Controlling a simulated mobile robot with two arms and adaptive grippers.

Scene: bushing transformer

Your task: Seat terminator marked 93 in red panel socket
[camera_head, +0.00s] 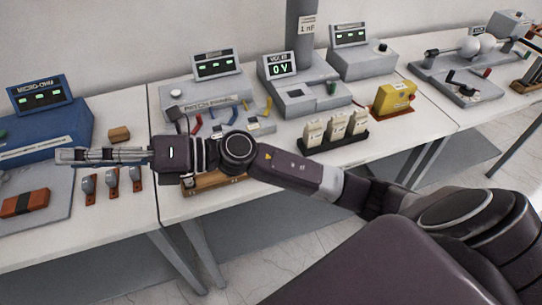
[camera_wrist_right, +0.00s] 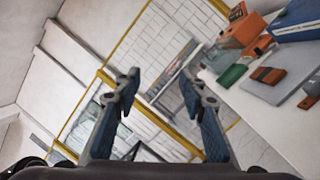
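No number 93 can be read, and I cannot tell which object is the terminator. Three white blocks with small labels (camera_head: 336,128) stand upright in a dark rack (camera_head: 338,145) on the middle table. Several grey pieces on red-brown bases (camera_head: 113,186) stand at the left, just below my right gripper in the head view. No red panel socket can be made out clearly. My right gripper (camera_head: 62,156) reaches left across the table in the head view. In the right wrist view it (camera_wrist_right: 158,90) is open, with nothing between its fingers. My left gripper is out of view.
A blue instrument (camera_head: 45,128) stands at the left, with an orange-brown block (camera_head: 25,203) on a grey plate in front. A patch unit with coloured leads (camera_head: 220,122), a meter reading 0 V (camera_head: 281,68) and a yellow box (camera_head: 394,98) stand farther right.

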